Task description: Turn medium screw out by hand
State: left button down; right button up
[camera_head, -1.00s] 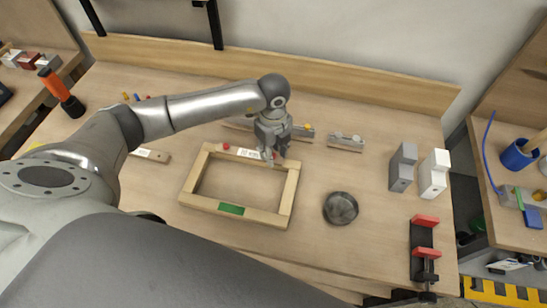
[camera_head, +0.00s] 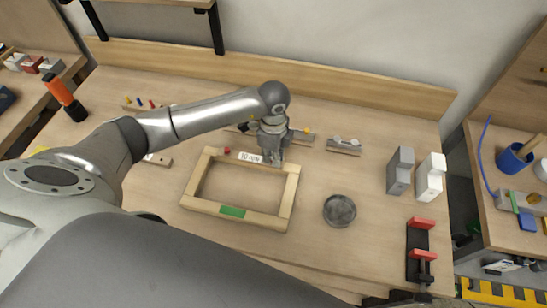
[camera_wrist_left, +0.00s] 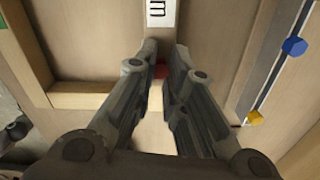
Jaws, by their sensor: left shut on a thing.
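A wooden frame (camera_head: 233,212) lies on the workbench with a white label and a green patch on its rails. One red screw head (camera_head: 227,150) stands at the left of the label on the far rail. My left gripper (camera_head: 274,160) points down at the right end of that rail. In the left wrist view my left gripper (camera_wrist_left: 164,62) is shut on a second red-headed screw (camera_wrist_left: 160,71), mostly hidden by its fingers. I cannot tell how far this screw stands out of the wood. My right gripper is in no view.
A round grey dish (camera_head: 339,210) stands right of the frame. Grey (camera_head: 400,171) and white (camera_head: 430,177) blocks and a red-black clamp (camera_head: 420,250) are farther right. Holders with small coloured parts (camera_head: 343,146) lie behind the frame. The bench around the dish is clear.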

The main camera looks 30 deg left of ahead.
pick_arm(q)
jog(key=n+p, duration=0.2)
jog(key=n, duration=0.1)
jog(key=shift+r, duration=0.2)
jog(key=shift+f+n+p, duration=0.1)
jog(key=shift+n+p, duration=0.2)
jog(key=shift+n, duration=0.6)
jog(key=shift+f, duration=0.1)
jog(key=n+p, duration=0.4)
jog(key=p, duration=0.1)
jog(key=shift+d+r+n, duration=0.15)
jog(key=shift+r+n, duration=0.25)
jog(key=shift+f+n+p, duration=0.25)
jog(key=shift+n+p, duration=0.05)
jog(key=shift+p, duration=0.35)
jog(key=shift+f, duration=0.15)
